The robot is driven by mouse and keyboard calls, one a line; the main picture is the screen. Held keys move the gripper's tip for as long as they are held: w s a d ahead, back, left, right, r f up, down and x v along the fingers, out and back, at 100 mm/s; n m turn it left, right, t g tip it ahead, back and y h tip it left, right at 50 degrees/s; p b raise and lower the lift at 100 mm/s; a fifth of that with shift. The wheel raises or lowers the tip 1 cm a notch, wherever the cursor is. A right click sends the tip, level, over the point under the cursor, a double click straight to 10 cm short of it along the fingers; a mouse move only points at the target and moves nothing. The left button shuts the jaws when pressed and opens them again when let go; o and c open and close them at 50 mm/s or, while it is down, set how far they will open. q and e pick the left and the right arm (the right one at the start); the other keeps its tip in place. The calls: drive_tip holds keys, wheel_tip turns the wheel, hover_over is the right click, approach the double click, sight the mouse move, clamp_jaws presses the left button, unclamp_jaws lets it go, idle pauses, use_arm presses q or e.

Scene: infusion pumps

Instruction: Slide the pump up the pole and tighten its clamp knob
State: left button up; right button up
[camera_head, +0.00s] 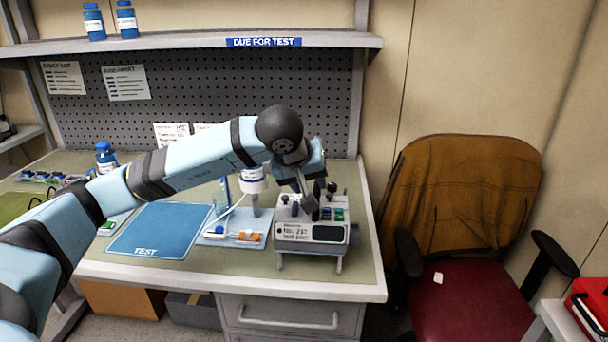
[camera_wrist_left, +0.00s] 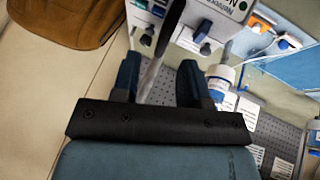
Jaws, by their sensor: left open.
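My left gripper (camera_head: 308,200) is above the right part of the bench, at a white boxed device (camera_head: 298,234) with a printed label and a dark screen. In the left wrist view the gripper (camera_wrist_left: 160,80) is open, its two blue fingers apart. A slim grey rod (camera_wrist_left: 162,50) runs between the fingers in that view; whether they touch it I cannot tell. Small dark knobs (camera_head: 332,187) stand at the device's top. The device's white face (camera_wrist_left: 213,14) shows beyond the fingers in the wrist view. Which part is the pump's clamp is unclear. My right gripper is not in view.
A blue TEST mat (camera_head: 160,229) and a light blue tray (camera_head: 212,240) with small connectors lie left of the device. A shelf (camera_head: 190,42) crosses above. A red chair (camera_head: 465,290) stands right of the bench.

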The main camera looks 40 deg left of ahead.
sight(315, 194)
use_arm(q)
drive_tip(key=shift+y, duration=0.3)
drive_tip(key=b+x, duration=0.2)
drive_tip(key=x, duration=0.1)
drive_tip(key=a+b+x, duration=0.1)
drive_tip(key=b+x, duration=0.1)
drive_tip(key=x, duration=0.2)
drive_tip(key=shift+w+a, duration=0.2)
drive_tip(key=shift+w, duration=0.15)
drive_tip(key=shift+w+f+b, duration=0.35)
drive_tip(key=shift+w+f, duration=0.05)
drive_tip(key=shift+f, duration=0.1)
drive_tip(key=shift+w+a+f, duration=0.1)
drive_tip(key=shift+w+f, duration=0.1)
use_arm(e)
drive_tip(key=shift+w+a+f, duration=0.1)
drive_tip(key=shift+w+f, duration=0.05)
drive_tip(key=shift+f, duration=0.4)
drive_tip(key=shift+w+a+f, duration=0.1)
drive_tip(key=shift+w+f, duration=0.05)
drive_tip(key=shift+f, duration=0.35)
use_arm(q)
drive_tip(key=shift+c, duration=0.2)
clamp_jaws()
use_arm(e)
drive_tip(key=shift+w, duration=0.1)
